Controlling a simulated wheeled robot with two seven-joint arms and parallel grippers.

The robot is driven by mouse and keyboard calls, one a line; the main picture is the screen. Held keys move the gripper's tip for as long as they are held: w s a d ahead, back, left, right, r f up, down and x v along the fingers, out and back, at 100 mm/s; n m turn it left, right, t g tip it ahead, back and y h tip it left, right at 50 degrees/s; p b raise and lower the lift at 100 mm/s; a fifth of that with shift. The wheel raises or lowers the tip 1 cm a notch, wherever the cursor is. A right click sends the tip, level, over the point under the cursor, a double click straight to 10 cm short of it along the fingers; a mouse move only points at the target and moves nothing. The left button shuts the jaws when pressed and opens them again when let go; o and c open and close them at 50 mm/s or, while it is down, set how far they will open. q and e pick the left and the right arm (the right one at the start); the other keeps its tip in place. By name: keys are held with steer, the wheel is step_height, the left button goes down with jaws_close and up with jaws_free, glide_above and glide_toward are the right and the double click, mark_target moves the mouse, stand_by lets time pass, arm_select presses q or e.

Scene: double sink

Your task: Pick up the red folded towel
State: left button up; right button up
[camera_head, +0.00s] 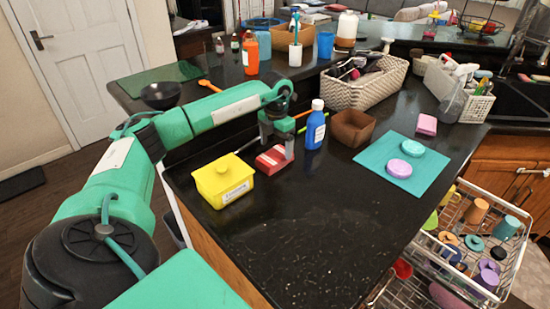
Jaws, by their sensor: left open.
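The red folded towel (272,161) is a small red block-like bundle with a pale patch on its side. It lies on the dark countertop, between the yellow lidded box and the blue bottle. My left gripper (277,143) is open and points down at the towel, with its fingers right at the towel's far and right sides. The gripper hides part of the towel, and I cannot tell whether the fingers touch it. My right gripper is out of view.
A yellow box (223,181) stands close left of the towel and a blue bottle (315,125) close right. A brown container (352,128) and a teal mat (403,166) with two round items lie further right. The front counter (310,235) is clear. An open dish rack (470,222) is at lower right.

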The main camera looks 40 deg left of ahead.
mark_target(277, 154)
arm_select(q)
step_height(277, 154, down, 4)
steer(key=shift+d+p, duration=0.15)
steer(key=shift+p, duration=0.3)
steer(key=c, duration=1.1)
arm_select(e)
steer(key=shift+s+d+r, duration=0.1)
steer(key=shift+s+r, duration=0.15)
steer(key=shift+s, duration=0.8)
arm_select(q)
steer(key=shift+r, duration=0.1)
